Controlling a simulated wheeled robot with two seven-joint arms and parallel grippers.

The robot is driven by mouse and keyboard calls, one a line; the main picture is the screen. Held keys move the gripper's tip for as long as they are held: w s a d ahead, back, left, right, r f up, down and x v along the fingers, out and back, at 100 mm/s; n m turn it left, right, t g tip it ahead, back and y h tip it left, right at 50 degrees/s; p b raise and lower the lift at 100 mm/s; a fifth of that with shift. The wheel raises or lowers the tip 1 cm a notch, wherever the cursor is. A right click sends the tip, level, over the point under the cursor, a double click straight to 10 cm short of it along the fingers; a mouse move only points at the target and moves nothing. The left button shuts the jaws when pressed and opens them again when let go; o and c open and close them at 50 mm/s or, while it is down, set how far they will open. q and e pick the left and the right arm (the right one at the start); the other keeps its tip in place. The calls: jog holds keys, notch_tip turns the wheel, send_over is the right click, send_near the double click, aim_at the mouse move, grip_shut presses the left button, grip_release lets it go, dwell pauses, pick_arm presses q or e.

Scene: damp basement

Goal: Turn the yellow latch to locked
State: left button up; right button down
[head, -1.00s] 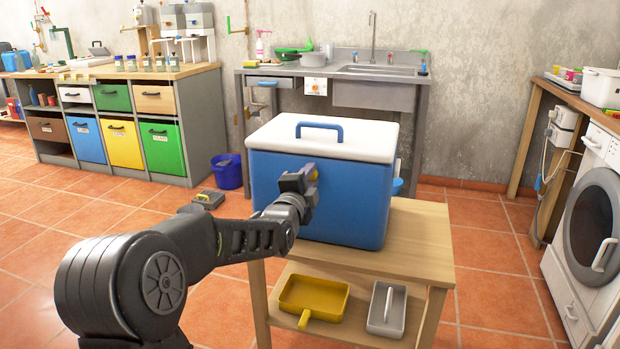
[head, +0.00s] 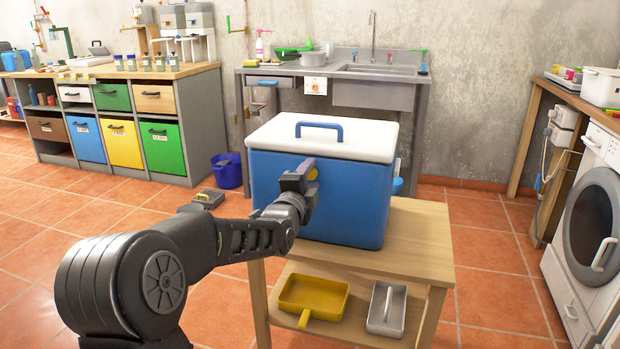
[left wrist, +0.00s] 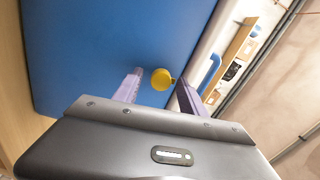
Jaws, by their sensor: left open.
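The yellow latch (head: 313,174) sits on the front wall of a blue cooler box (head: 345,200) with a white lid. In the left wrist view the latch (left wrist: 160,79) is a round yellow knob with a small tab at its right side. My left gripper (head: 307,171) is open at the box front. Its two purple-grey fingers stand on either side of the latch in the wrist view, with a gap visible at the left finger. The right finger is close to the tab; I cannot tell whether they touch. In the head view the gripper partly hides the latch. My right gripper is not in view.
The box stands on a wooden table (head: 425,235). A yellow dustpan-like tray (head: 313,297) and a grey tray (head: 387,308) lie on its lower shelf. A sink bench (head: 375,92) stands behind, and a washing machine (head: 590,220) is at the right.

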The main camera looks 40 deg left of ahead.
pick_arm(q)
jog(key=p+v, duration=0.1)
jog(key=v, duration=0.6)
jog(key=shift+s, duration=0.4)
jog(key=shift+d, duration=0.1)
